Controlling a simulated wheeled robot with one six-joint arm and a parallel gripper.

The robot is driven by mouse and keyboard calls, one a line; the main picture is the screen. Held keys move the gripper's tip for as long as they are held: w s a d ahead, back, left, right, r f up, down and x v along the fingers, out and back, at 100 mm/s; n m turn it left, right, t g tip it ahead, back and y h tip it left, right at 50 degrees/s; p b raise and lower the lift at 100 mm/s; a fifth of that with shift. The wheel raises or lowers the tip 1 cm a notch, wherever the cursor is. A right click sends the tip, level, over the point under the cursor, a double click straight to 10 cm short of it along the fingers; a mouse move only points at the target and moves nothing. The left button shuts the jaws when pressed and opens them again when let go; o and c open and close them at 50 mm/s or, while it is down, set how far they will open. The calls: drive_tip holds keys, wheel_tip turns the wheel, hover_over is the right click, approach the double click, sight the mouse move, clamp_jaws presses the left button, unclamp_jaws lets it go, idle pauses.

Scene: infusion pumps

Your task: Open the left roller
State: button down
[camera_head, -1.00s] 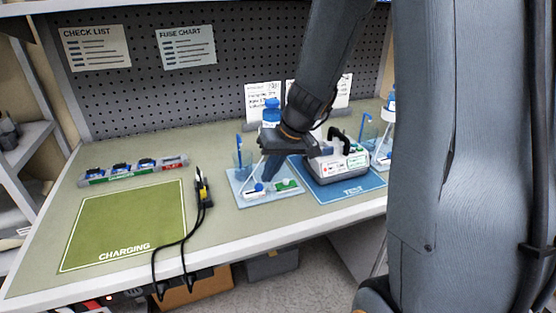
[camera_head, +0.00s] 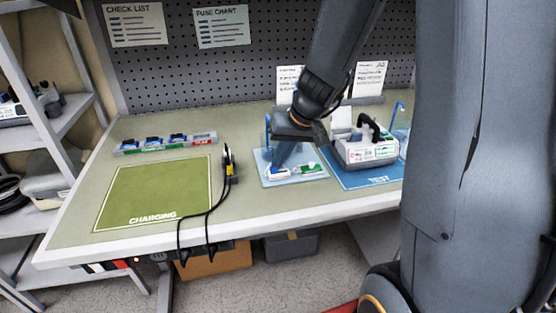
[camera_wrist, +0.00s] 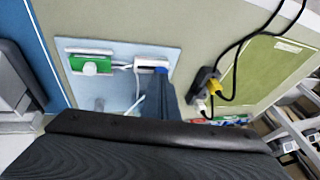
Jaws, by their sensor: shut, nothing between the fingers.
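The left light-blue tray (camera_head: 318,177) holds a small white clamp piece with a blue roller (camera_head: 277,172) and a green piece with a white knob (camera_head: 306,168). In the wrist view, the green piece (camera_wrist: 90,64) lies at left and the white clamp piece (camera_wrist: 150,64) lies right of it, with thin tubing beside it. My gripper (camera_head: 278,164) is shut and empty, pointing down at the white clamp piece. In the wrist view its fingers (camera_wrist: 160,85) cover part of the blue roller; whether they touch it I cannot tell.
A grey-white pump (camera_head: 366,150) stands on the blue TEST mat (camera_head: 375,182) at right. A black charger plug with cables (camera_head: 229,165) lies left of the tray. The green CHARGING mat (camera_head: 150,190) is bare. A fuse rack (camera_head: 165,144) lies behind it.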

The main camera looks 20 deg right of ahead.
drive_tip(key=shift+d, duration=0.15)
drive_tip(key=d+v, duration=0.2)
drive_tip(key=v, duration=1.1)
drive_tip(key=shift+w, duration=0.3)
drive_tip(key=shift+d, duration=0.1)
